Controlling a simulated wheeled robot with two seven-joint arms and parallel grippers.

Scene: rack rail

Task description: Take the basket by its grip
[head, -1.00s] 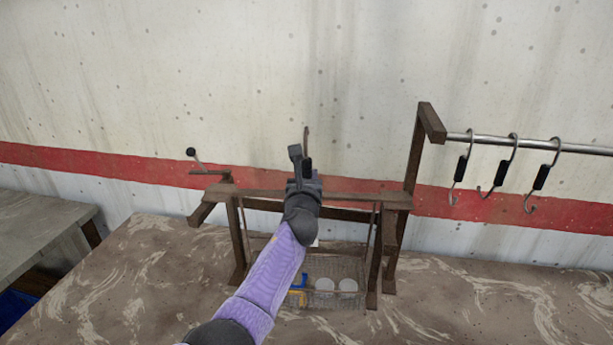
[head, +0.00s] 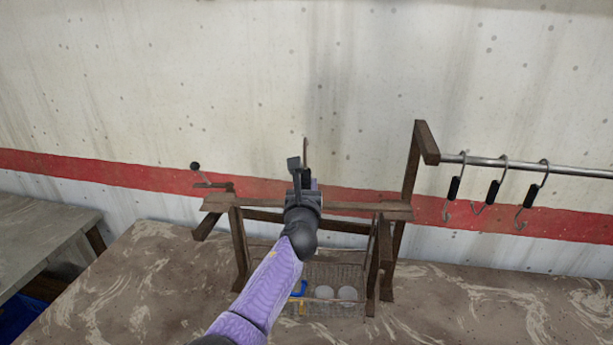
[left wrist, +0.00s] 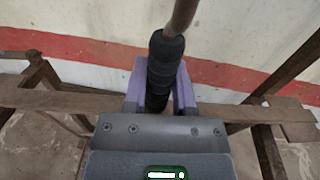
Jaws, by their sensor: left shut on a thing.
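The wire basket (head: 338,270) shows in the head view under the wooden frame, with two pale round things and a blue-and-yellow thing in it. My left forearm hides its left part. My left gripper (head: 306,180) is above the frame's top board. In the left wrist view the purple fingers (left wrist: 162,88) are shut on an upright black ribbed grip (left wrist: 165,62). A brown rod (left wrist: 182,16) rises from the grip's top. How the grip joins the basket is hidden. My right gripper is not in view.
The wooden frame (head: 350,208) stands around the basket on the marbled table (head: 470,300). At right a metal rail (head: 570,168) on a wooden post carries several hooks with black sleeves (head: 492,192). A small lever with a black knob (head: 195,166) is at left.

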